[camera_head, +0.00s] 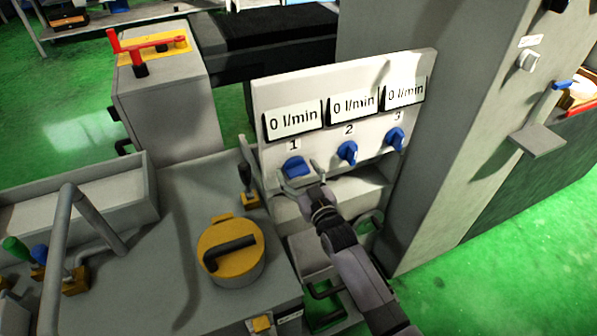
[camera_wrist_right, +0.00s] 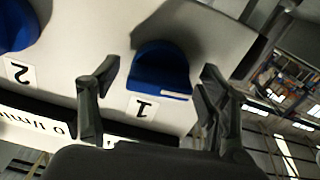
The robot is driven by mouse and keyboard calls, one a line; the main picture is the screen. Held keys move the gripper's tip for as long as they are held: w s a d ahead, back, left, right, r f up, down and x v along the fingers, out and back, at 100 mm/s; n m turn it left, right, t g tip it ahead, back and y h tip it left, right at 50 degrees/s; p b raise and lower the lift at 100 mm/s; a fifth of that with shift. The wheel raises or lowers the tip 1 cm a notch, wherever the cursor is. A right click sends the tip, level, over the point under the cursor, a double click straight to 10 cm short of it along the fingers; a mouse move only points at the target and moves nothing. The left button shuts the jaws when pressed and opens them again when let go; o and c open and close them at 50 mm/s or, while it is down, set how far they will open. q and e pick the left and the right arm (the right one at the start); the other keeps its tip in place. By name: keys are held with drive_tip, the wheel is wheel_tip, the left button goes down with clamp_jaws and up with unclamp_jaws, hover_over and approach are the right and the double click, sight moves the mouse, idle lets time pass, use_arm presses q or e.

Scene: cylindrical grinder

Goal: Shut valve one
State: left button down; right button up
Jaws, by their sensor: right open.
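Valve one is a blue knob (camera_head: 296,167) under the label 1 on the pale valve panel (camera_head: 262,92). The display above it reads 0 l/min. My right gripper (camera_head: 301,180) is open just in front of and below this knob. In the right wrist view the knob (camera_wrist_right: 161,72) sits ahead of and between the two spread fingers (camera_wrist_right: 155,100), with no visible contact. The panel also carries valve two (camera_head: 347,152) and valve three (camera_head: 396,138), both blue knobs under displays reading 0 l/min. My left gripper is not in view.
A tall grey cabinet (camera_head: 440,130) stands just right of the panel. A yellow round lid with a black handle (camera_head: 230,252) lies to the left. A black lever (camera_head: 246,180) stands beside the panel's left edge. A red handle (camera_head: 140,42) is farther back.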

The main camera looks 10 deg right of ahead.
drive_tip(key=shift+w, duration=0.15)
drive_tip(key=shift+c, duration=0.2)
drive_tip(key=c, duration=1.1)
